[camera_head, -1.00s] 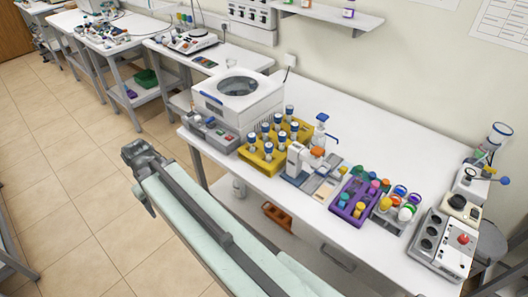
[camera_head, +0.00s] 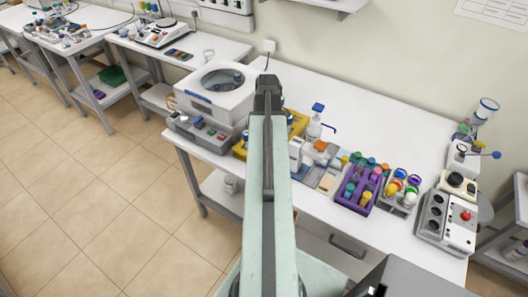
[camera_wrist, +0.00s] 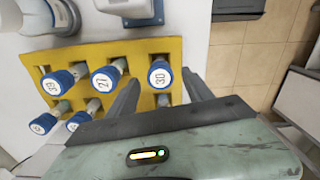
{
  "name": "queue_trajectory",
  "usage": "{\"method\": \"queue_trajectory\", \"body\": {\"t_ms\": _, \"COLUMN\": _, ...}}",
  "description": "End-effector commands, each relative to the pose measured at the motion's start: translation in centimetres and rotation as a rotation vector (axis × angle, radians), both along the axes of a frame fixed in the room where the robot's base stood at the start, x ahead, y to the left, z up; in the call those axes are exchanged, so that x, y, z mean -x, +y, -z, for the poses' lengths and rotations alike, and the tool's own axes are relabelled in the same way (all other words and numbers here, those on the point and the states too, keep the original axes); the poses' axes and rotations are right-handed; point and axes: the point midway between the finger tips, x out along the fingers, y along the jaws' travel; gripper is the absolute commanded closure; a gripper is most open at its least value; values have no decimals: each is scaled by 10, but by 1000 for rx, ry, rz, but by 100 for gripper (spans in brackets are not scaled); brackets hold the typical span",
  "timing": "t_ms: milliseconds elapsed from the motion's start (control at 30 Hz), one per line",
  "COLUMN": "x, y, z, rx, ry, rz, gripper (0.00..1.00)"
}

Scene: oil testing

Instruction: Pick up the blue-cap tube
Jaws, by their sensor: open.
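A yellow rack (camera_wrist: 135,47) holds several blue-cap tubes with numbered caps. In the wrist view the cap marked 30 (camera_wrist: 160,74) is between my two fingers, with gaps visible on both sides. A cap marked 27 (camera_wrist: 104,79) and another blue cap (camera_wrist: 57,83) are to its left. My gripper (camera_wrist: 160,80) is open and empty, above the rack's right end in this view. In the head view my gripper (camera_head: 267,82) and arm cover most of the rack; only yellow edges (camera_head: 299,124) show. Whether the fingers reach down beside the tube is unclear.
A white centrifuge (camera_head: 215,95) stands left of the rack. To the right are a dispenser bottle (camera_head: 315,125), a purple rack (camera_head: 355,195) of coloured tubes and a grey instrument (camera_head: 445,220). The table's back right is clear.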

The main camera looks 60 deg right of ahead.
Motion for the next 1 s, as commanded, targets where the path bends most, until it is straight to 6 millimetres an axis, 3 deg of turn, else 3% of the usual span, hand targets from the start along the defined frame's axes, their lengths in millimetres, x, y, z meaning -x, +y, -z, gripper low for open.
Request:
{"method": "queue_trajectory", "body": {"t_ms": 33, "x": -1, "y": 1, "z": 13, "rx": 0, "ry": 0, "rz": -1, "gripper": 41}}
{"method": "queue_trajectory", "body": {"t_ms": 100, "x": -2, "y": 1, "z": 21, "rx": 0, "ry": 0, "rz": -3, "gripper": 41}}
{"method": "queue_trajectory", "body": {"t_ms": 333, "x": -2, "y": 2, "z": 27, "rx": 0, "ry": 0, "rz": -5, "gripper": 41}}
{"method": "queue_trajectory", "body": {"t_ms": 600, "x": 0, "y": 2, "z": 71, "rx": 0, "ry": 0, "rz": -6, "gripper": 41}}
{"method": "queue_trajectory", "body": {"t_ms": 867, "x": -1, "y": 2, "z": 70, "rx": 0, "ry": 0, "rz": -7, "gripper": 41}}
{"method": "queue_trajectory", "body": {"t_ms": 1000, "x": -1, "y": 2, "z": 69, "rx": 0, "ry": 0, "rz": -7, "gripper": 77}}
